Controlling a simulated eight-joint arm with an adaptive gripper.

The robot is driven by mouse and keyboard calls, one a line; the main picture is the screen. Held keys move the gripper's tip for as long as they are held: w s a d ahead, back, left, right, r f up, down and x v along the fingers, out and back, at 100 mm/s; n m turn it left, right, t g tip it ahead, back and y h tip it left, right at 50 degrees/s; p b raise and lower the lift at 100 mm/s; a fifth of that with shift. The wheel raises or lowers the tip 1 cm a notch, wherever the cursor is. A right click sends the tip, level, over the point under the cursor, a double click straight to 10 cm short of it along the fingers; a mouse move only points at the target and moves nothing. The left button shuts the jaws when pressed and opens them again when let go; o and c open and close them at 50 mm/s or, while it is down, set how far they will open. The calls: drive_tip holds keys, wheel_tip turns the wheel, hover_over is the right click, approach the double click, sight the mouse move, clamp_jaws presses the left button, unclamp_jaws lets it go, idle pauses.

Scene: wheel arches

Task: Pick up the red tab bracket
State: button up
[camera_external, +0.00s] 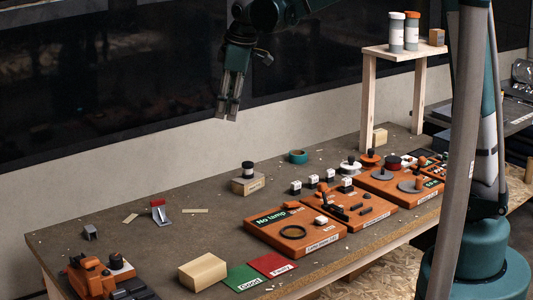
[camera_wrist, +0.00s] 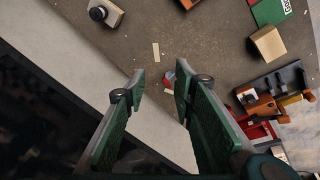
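The red tab bracket (camera_external: 159,211), a small bent grey metal piece with a red tab on top, stands on the worktable (camera_external: 210,235) at its left part. My gripper (camera_external: 227,112) hangs high above the back edge of the table, well apart from the bracket. In the wrist view my gripper (camera_wrist: 163,88) has its two fingers spread with nothing between them.
Thin pale strips (camera_external: 195,210) lie near the bracket. A small grey block (camera_external: 89,232), an orange device (camera_external: 90,275) and a wooden block (camera_external: 203,271) stand around it. A wooden block with a dark-topped knob (camera_external: 248,182) stands to the right. Orange lamp boards (camera_external: 297,232) fill the right side.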

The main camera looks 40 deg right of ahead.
drive_tip(key=w+a+f+n+g, duration=0.1)
drive_tip(key=w+a+f+n, duration=0.2)
drive_tip(key=w+a+f, duration=0.6)
drive_tip(key=n+g, duration=0.2)
drive_tip(key=n, duration=0.2)
hover_over(157, 205)
drive_tip(key=shift+h, duration=0.3)
drive_tip(key=f, duration=1)
drive_tip(key=d+f, duration=0.1)
drive_tip(key=f, duration=0.4)
drive_tip(key=shift+w+f, duration=0.25)
drive_tip(key=shift+f, duration=0.1)
drive_tip(key=shift+w+a+f, duration=0.15)
drive_tip(key=shift+a+f, duration=0.15)
drive_tip(key=shift+f, duration=0.25)
drive_tip(key=shift+f, duration=0.1)
drive_tip(key=shift+f, duration=1.2)
drive_tip(key=shift+f, duration=0.1)
drive_tip(key=shift+a+f, duration=0.1)
drive_tip(key=shift+f, duration=2.4)
